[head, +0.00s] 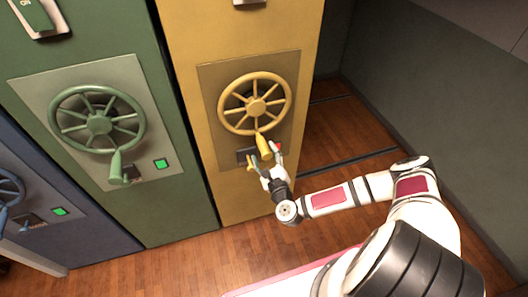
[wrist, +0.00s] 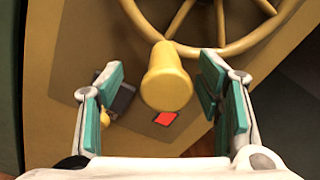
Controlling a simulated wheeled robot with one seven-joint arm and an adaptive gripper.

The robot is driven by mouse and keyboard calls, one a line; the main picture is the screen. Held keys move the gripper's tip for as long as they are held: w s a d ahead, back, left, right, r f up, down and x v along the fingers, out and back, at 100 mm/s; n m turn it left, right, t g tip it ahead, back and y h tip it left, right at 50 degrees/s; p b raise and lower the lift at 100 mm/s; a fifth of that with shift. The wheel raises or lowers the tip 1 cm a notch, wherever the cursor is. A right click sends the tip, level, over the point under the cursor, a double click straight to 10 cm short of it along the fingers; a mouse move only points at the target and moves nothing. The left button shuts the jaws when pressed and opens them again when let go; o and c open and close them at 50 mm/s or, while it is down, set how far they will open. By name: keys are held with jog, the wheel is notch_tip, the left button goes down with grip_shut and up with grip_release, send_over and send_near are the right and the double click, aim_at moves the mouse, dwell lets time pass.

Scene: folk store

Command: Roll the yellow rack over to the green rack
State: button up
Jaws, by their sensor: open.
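The yellow rack (head: 185,50) stands at the middle of the head view, with a spoked yellow handwheel (head: 256,103) on its end panel. The wheel's crank handle (head: 263,145) points down; in the wrist view the handle (wrist: 166,78) sits between my open fingers, with a gap on both sides. My gripper (head: 266,162) is open just below the wheel; it also shows in the wrist view (wrist: 158,95). A red indicator (wrist: 166,118) shows on the yellow panel behind the handle. The green rack (head: 110,30) stands to the left, with a dark narrow gap between the two.
The green rack has a green wheel (head: 98,120) and a green-lit indicator (head: 161,163). A blue rack (head: 50,235) stands at far left. To the right of the yellow rack lies open wood floor with dark rails (head: 350,160), then a grey-green wall (head: 440,110).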

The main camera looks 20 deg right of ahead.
jog(key=shift+s+p, duration=1.25)
jog(key=shift+s, duration=1.8)
